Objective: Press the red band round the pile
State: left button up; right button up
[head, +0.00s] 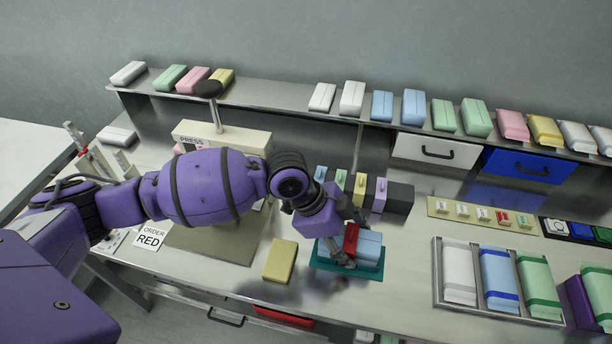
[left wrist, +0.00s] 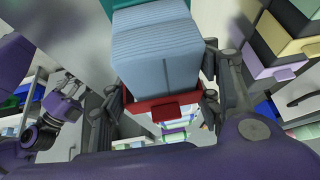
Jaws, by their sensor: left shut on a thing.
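A light blue pile (head: 370,243) of cloths sits on a teal tray (head: 378,272) on the worktop; it fills the top of the left wrist view (left wrist: 158,50). A red band (head: 351,238) lies against the pile; in the left wrist view the band (left wrist: 170,110) crosses the pile's end, its tab facing me. My left gripper (head: 345,255) is shut on the red band, one finger at each side. Whether the band goes fully round the pile is hidden. My right gripper (left wrist: 65,100) shows small in the left wrist view; its opening is unclear.
A yellow block (head: 280,262) lies left of the tray. A holder with coloured tabs (head: 398,198) stands just behind. A press (head: 245,138) is at the back left, an "ORDER RED" card (head: 152,237) before it. A metal tray (head: 437,270) of banded piles is at right.

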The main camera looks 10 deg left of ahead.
pick_arm(q)
jog(key=shift+w+f, duration=0.1)
pick_arm(e)
jog(key=shift+s+a+f, duration=0.1)
dwell(0.3)
jog(key=shift+a, duration=0.2)
pick_arm(q)
jog(key=shift+f, duration=0.2)
pick_arm(e)
jog(key=shift+w+d+r, duration=0.2)
jog(key=shift+d+r, duration=0.05)
jog(key=shift+d, duration=0.05)
dwell(0.5)
pick_arm(q)
jog(key=o, duration=0.8)
jog(key=shift+o, duration=0.2)
jog(key=shift+r, duration=0.1)
pick_arm(e)
jog(key=shift+a, duration=0.25)
